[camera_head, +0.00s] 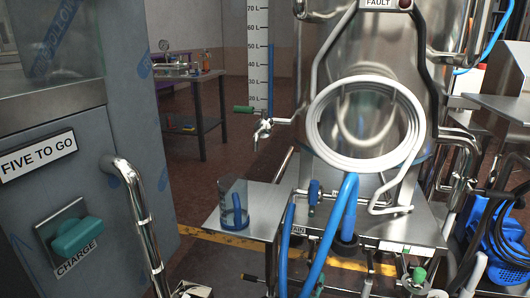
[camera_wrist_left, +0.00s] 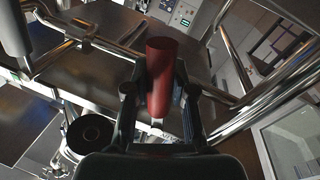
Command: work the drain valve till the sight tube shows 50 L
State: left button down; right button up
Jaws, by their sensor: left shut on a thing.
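The sight tube (camera_head: 270,80) stands beside a white litre scale (camera_head: 257,60) in the head view. Its blue column tops out close to the 50 L mark, perhaps slightly above. A blue-handled valve (camera_head: 314,190) sits on the steel stand near a small label (camera_head: 298,229) that seems to read DRAIN. In the left wrist view my left gripper (camera_wrist_left: 158,98) is shut on a red cylindrical handle (camera_wrist_left: 160,70), which stands between its two fingers. I cannot match this handle to a valve in the head view. My right gripper is not in view.
A coiled white hose (camera_head: 365,90) hangs on the steel tank (camera_head: 365,45), with blue hoses (camera_head: 332,225) below. A clear jug (camera_head: 233,205) stands on the side shelf (camera_head: 215,222). A grey cabinet (camera_head: 85,130) with a green CHARGE knob (camera_head: 77,237) fills the left.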

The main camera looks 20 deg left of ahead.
pick_arm(q)
jog(key=shift+a+f+m+g, duration=0.25)
jog(key=shift+a+m, duration=0.35)
jog(key=shift+m, duration=0.35)
jog(key=shift+a+f+m+g, duration=0.15)
jog(key=shift+a+m+g, duration=0.1)
jog(key=shift+a+m, duration=0.55)
jog(key=shift+d, duration=0.15)
jog(key=c, duration=0.9)
grip_release()
jog(key=shift+c, duration=0.2)
jog(key=shift+r, duration=0.1)
jog(key=shift+s, duration=0.1)
jog(key=s+a, duration=0.2)
jog(key=s, duration=0.9)
jog(key=shift+s+a, duration=0.15)
jog(key=shift+s, duration=0.15)
